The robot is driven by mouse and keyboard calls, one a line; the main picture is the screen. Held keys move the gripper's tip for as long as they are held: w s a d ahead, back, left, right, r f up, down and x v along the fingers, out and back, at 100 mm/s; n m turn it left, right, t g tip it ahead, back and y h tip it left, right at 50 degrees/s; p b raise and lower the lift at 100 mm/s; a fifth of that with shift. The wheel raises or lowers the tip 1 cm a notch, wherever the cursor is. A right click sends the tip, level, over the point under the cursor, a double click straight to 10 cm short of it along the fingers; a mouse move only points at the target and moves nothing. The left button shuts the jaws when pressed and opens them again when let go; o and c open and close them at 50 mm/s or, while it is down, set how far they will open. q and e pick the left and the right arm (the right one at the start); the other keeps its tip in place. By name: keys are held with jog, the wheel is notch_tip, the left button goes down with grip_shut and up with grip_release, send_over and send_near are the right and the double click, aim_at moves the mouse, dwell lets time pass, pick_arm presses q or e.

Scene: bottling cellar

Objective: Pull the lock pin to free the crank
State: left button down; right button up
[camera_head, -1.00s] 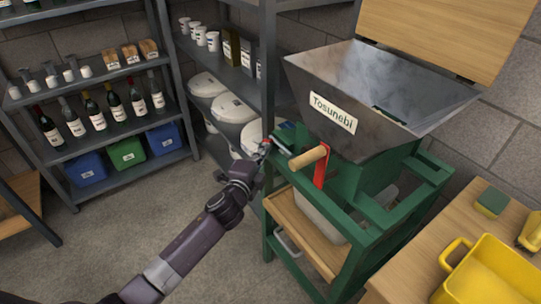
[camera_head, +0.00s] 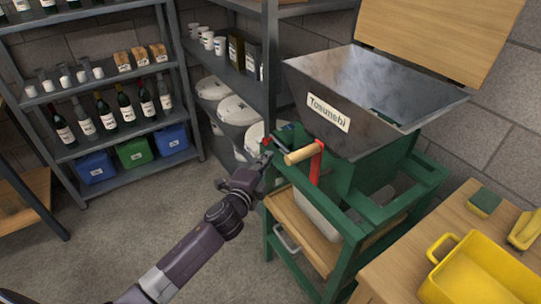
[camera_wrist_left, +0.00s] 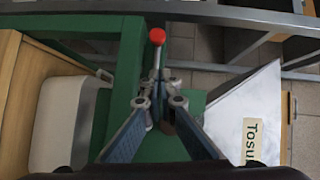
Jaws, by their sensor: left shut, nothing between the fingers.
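A green-framed machine (camera_head: 375,212) with a grey metal hopper (camera_head: 330,90) stands right of centre in the head view. Its crank has a red arm (camera_head: 316,165) and a wooden handle (camera_head: 303,154). A small red knob (camera_wrist_left: 157,36), apparently the lock pin's head, shows in the wrist view at the top of a thin stem. My left gripper (camera_head: 264,160) is at the machine's left corner, left of the crank handle. In the wrist view its fingers (camera_wrist_left: 158,95) are together and empty, below the knob. The stem's lower end is hidden by the fingers. My right gripper is out of view.
A wooden table (camera_head: 450,222) at right bears a yellow tub (camera_head: 485,275) and a sponge (camera_head: 484,201). Shelves (camera_head: 110,147) with bottles and bins stand at back left. White-lidded buckets (camera_head: 234,108) are behind my gripper. The floor at left is clear.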

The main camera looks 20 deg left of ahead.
pick_arm(q)
jog(key=s, duration=0.7)
jog(key=shift+a+r, duration=0.3)
jog(key=shift+a, duration=0.1)
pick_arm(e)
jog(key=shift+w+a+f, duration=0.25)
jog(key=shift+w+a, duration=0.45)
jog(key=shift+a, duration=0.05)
pick_arm(q)
jog(key=shift+s, duration=0.1)
